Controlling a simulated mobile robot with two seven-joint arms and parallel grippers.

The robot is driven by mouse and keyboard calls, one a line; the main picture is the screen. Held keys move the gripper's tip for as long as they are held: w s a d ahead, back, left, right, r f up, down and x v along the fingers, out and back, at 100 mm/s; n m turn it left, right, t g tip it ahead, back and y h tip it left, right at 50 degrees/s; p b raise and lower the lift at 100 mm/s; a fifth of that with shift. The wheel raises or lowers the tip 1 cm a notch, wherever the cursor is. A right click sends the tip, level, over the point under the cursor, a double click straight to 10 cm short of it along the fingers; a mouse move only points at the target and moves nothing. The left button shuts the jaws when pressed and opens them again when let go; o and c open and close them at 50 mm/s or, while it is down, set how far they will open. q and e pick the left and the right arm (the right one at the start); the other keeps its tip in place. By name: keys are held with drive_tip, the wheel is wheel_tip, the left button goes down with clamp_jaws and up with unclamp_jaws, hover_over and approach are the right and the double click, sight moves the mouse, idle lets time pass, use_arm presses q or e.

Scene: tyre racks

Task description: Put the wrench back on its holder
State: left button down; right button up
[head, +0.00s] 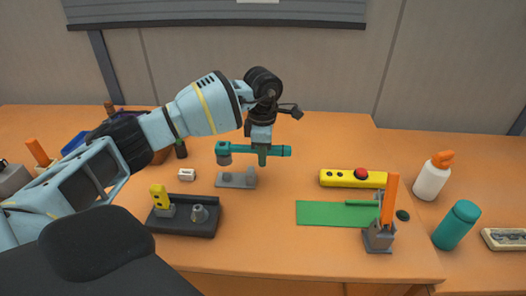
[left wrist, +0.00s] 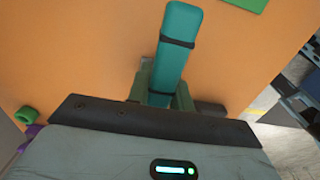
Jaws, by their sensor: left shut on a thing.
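The teal wrench (head: 281,151) is held level above the orange table, with a grey round head at its left end. My left gripper (head: 262,154) is shut around its handle from above. In the left wrist view the teal handle (left wrist: 173,45), with dark bands, passes between my left gripper's fingers (left wrist: 162,95). A small grey stand (head: 236,181) lies below the wrench. A dark tray (head: 185,231) with a yellow block and a grey round piece stands nearer, to the left. I cannot tell which of these is the holder. My right gripper is not in view.
On the right are a yellow box with a red button (head: 340,178), a green mat (head: 325,214), an orange-handled clamp (head: 390,200), a white bottle (head: 431,180) and a teal bottle (head: 456,226). A small white block (head: 187,174) lies left of the grey stand.

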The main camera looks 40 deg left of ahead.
sight(263, 182)
use_arm(q)
drive_tip(key=shift+f, duration=0.55)
drive_tip(key=shift+f, duration=0.45)
drive_tip(key=shift+f+b, duration=0.55)
drive_tip(key=shift+f, duration=0.4)
drive_tip(key=shift+f+b, duration=0.4)
drive_tip(key=shift+f, duration=1.2)
drive_tip(key=c, duration=0.6)
unclamp_jaws()
drive_tip(key=shift+r, duration=0.1)
